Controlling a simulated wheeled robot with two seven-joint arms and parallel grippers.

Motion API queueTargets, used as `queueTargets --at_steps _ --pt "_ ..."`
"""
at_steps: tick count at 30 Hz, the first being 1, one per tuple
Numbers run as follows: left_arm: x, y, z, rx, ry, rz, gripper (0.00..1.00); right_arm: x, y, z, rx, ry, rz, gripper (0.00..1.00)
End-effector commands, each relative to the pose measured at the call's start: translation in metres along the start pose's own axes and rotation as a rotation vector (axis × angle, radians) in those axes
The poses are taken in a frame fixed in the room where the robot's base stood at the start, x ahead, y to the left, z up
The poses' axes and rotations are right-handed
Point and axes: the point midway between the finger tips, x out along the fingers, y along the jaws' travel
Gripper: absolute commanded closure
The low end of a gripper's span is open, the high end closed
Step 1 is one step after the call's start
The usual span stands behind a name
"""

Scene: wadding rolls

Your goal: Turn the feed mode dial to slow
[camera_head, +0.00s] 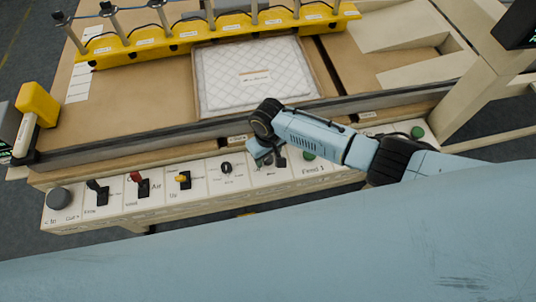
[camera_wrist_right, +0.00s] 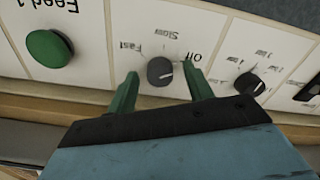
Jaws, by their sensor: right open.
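The feed mode dial (camera_wrist_right: 160,71) is a round dark knob with a white mark. In the right wrist view Fast is printed to its left, Slow above it and Off to its right. The white mark is on the knob's right side, towards Off. My right gripper (camera_wrist_right: 159,74) is open, with one green finger on each side of the dial; I cannot tell whether they touch it. In the head view the right gripper (camera_head: 266,158) is over the front panel and largely hides the dial. My left gripper is not in view.
A second dark dial (camera_wrist_right: 250,84) sits right of the right finger. A green Feed 1 button (camera_wrist_right: 48,48) is on the left. The panel (camera_head: 205,180) also carries several switches. A quilted wadding sheet (camera_head: 225,88) lies behind, below a yellow rail (camera_head: 160,48).

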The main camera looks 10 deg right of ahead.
Motion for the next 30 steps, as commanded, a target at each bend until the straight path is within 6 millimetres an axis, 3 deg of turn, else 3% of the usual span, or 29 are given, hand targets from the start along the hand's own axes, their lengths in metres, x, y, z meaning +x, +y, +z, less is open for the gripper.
queueTargets --at_steps 6,16,30 --pt "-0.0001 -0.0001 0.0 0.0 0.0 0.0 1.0 -0.0002 -0.0001 -0.0003 0.0 0.001 0.0 0.48" --pt "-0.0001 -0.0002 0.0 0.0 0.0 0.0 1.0 -0.0002 0.0 -0.0002 0.0 0.0 0.0 0.92" --pt "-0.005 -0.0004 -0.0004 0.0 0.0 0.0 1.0 -0.0007 0.0001 0.0002 -0.111 -0.001 0.0 0.93"
